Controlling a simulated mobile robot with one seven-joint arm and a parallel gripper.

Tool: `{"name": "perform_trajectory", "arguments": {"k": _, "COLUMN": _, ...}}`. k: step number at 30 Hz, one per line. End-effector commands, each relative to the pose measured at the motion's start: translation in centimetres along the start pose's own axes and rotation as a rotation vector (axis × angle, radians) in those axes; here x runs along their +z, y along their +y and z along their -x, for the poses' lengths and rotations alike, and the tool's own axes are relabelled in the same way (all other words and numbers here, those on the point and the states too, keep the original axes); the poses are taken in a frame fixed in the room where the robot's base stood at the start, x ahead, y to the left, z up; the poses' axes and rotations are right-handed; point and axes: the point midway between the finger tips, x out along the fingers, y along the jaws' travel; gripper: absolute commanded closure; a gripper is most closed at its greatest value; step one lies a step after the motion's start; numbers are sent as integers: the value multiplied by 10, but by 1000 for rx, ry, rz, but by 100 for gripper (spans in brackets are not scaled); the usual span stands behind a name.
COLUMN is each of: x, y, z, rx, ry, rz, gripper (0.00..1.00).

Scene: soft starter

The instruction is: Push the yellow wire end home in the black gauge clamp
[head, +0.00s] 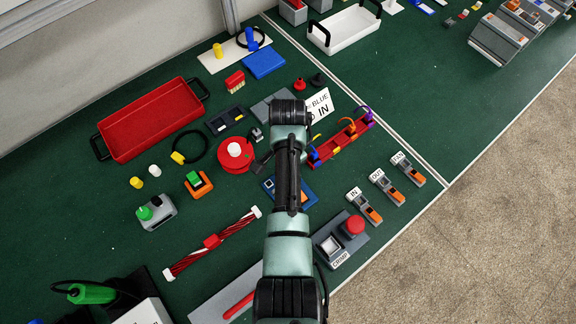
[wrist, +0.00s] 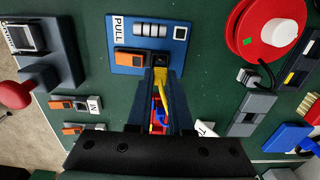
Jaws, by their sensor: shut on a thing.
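In the wrist view my gripper (wrist: 160,80) is shut on the yellow wire (wrist: 162,90), with its fingers pointing at the blue PULL board (wrist: 122,30). The yellow wire runs back between the fingers towards a red and blue rack. The black gauge clamp (wrist: 159,59) is on the board, beside an orange lever (wrist: 130,58), right at the fingertips. The wire tip is hidden, so I cannot tell how deep it sits in the clamp. In the head view my arm covers the fingertips and most of the blue board (head: 309,194).
The red wire rack (head: 345,138) stands just right of my arm. A red reel (head: 233,154) lies to the left. The crimp station with its red button (head: 353,226) and several grey-orange connectors (head: 366,208) lie to the right. A red tray (head: 150,120) is at far left.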

Motion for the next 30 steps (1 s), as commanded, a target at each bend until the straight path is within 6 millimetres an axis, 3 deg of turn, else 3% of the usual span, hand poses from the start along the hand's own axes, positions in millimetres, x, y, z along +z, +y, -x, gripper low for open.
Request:
{"name": "perform_trajectory", "arguments": {"k": 28, "x": 0, "y": 0, "z": -25, "rx": 0, "ry": 0, "rz": 0, "gripper": 100}}
{"name": "perform_trajectory", "arguments": {"k": 29, "x": 0, "y": 0, "z": -24, "rx": 0, "ry": 0, "rz": 0, "gripper": 78}}
{"name": "perform_trajectory", "arguments": {"k": 30, "x": 0, "y": 0, "z": -24, "rx": 0, "ry": 0, "rz": 0, "gripper": 71}}
